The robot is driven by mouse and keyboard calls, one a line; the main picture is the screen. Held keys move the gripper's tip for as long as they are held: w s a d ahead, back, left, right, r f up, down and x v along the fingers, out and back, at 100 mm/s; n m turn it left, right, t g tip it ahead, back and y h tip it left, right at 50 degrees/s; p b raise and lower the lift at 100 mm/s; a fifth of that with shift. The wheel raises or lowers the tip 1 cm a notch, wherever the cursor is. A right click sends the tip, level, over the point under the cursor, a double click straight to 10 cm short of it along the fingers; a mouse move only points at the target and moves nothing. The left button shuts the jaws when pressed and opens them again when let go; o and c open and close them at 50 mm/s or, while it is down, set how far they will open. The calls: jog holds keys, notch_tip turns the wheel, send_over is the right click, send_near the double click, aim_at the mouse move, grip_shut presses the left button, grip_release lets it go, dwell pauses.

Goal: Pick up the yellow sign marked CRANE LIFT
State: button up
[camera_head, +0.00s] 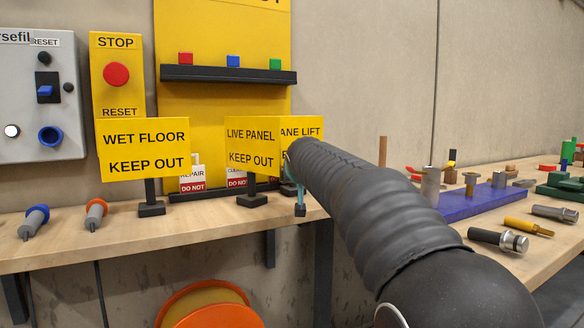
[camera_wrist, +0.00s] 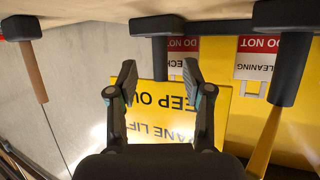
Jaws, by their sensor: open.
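The yellow CRANE LIFT sign (camera_head: 303,131) stands on the wooden bench in the head view. The LIVE PANEL sign covers its left part and my arm covers its lower part. In the wrist view the sign (camera_wrist: 165,98) appears upside down, with its black post and base (camera_wrist: 160,40) above it. My gripper (camera_wrist: 158,70) is open, its two fingers apart in front of the sign, one near each side of the lettering. I cannot tell whether either finger touches it. In the head view my arm hides most of the gripper.
The LIVE PANEL sign (camera_head: 251,144) stands close to the left, with the WET FLOOR sign (camera_head: 143,150) farther left. Behind is a yellow board (camera_head: 225,105) with a dark shelf (camera_head: 228,75) and small tags. The right bench holds a blue block (camera_head: 455,207) and loose tools.

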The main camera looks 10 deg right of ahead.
aim_at(293, 188)
jog(key=w, duration=0.2)
jog(key=w+p, duration=0.1)
jog(key=w, duration=0.2)
jog(key=shift+w+d+p, duration=0.25)
jog(key=shift+w+p, duration=0.05)
jog(key=shift+w, duration=0.05)
jog(key=shift+w+f, duration=0.2)
jog(key=shift+w, duration=0.25)
grip_shut()
jog(key=shift+r, duration=0.1)
